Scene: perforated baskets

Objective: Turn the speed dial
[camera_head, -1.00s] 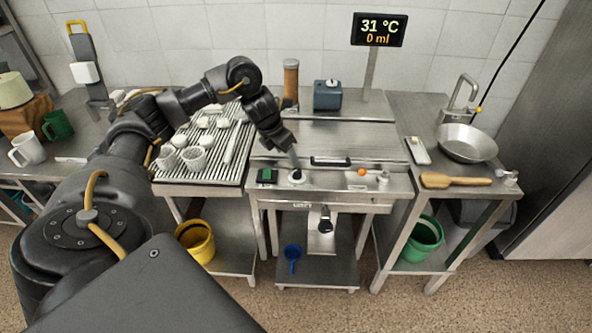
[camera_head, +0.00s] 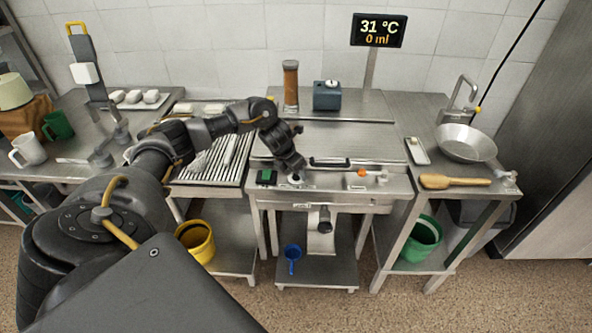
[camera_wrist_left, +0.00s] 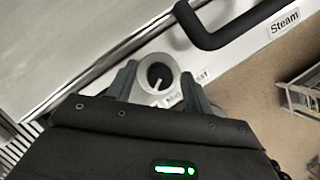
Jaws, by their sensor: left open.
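The speed dial (camera_head: 294,181) is a small round knob with a pale base on the front ledge of the middle steel unit, just right of a green-lit switch. In the left wrist view the dial (camera_wrist_left: 158,73) shows a grey ring, a dark centre and a light pointer. My left gripper (camera_head: 297,172) reaches down over it, covering part of it in the head view. In the wrist view my left gripper (camera_wrist_left: 158,82) is open, with one finger on each side of the dial; contact cannot be told. My right gripper is not in view.
A black handle bar (camera_head: 330,162) lies right of the dial; the wrist view shows a black bar (camera_wrist_left: 225,32) beside a "Steam" label. An orange knob (camera_head: 362,172) sits farther right. A slatted rack (camera_head: 218,160) stands left. A display (camera_head: 379,30) reads 31 °C and 0 ml.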

